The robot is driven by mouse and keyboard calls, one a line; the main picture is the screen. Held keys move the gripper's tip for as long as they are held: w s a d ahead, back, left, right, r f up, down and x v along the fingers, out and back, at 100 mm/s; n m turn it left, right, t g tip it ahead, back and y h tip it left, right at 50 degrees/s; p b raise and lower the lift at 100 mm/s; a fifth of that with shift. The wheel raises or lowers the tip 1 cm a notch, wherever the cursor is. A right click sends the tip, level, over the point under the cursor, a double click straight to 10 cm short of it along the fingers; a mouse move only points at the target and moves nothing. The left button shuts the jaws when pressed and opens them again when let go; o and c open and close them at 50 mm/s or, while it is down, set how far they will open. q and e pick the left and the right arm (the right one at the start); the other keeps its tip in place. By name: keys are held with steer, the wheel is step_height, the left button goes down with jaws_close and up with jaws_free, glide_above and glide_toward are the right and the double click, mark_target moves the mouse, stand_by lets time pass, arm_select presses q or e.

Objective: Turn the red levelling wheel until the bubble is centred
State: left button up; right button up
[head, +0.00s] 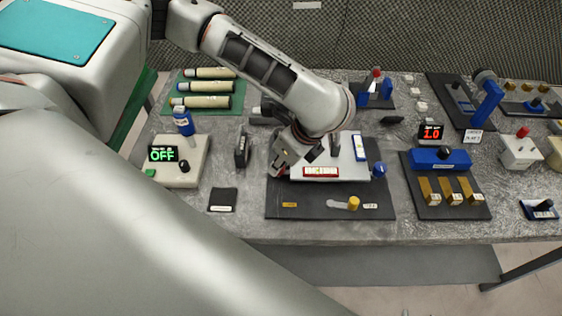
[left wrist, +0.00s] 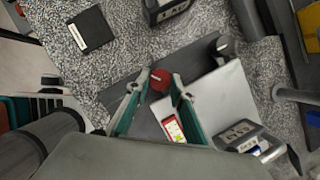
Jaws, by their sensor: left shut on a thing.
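The red levelling wheel (left wrist: 160,79) sits between the fingertips of my left gripper (left wrist: 161,82) in the left wrist view, one finger on each side. In the head view my left gripper (head: 281,166) is at the left end of the white levelling plate (head: 340,174) and hides the wheel. The red-framed vial (head: 321,172) lies along the plate's front edge; it also shows in the left wrist view (left wrist: 173,129), yellow-green inside. A blue-framed vial (head: 360,147) is at the plate's right. The bubble's place is too small to tell. My right gripper is out of view.
The plate stands on a dark base (head: 305,211), with a blue knob (head: 379,170) at right and a yellow knob (head: 353,203) in front. A device reading OFF (head: 180,160) stands left, a blue block with brass pieces (head: 441,159) right. The table's front strip is clear.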

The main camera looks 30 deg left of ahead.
arm_select(q)
steer(key=o, duration=1.1)
steer(key=shift+w+d+r, duration=0.1)
steer(key=shift+d+r, duration=0.05)
steer(key=shift+r, duration=0.35)
steer(key=v, duration=0.7)
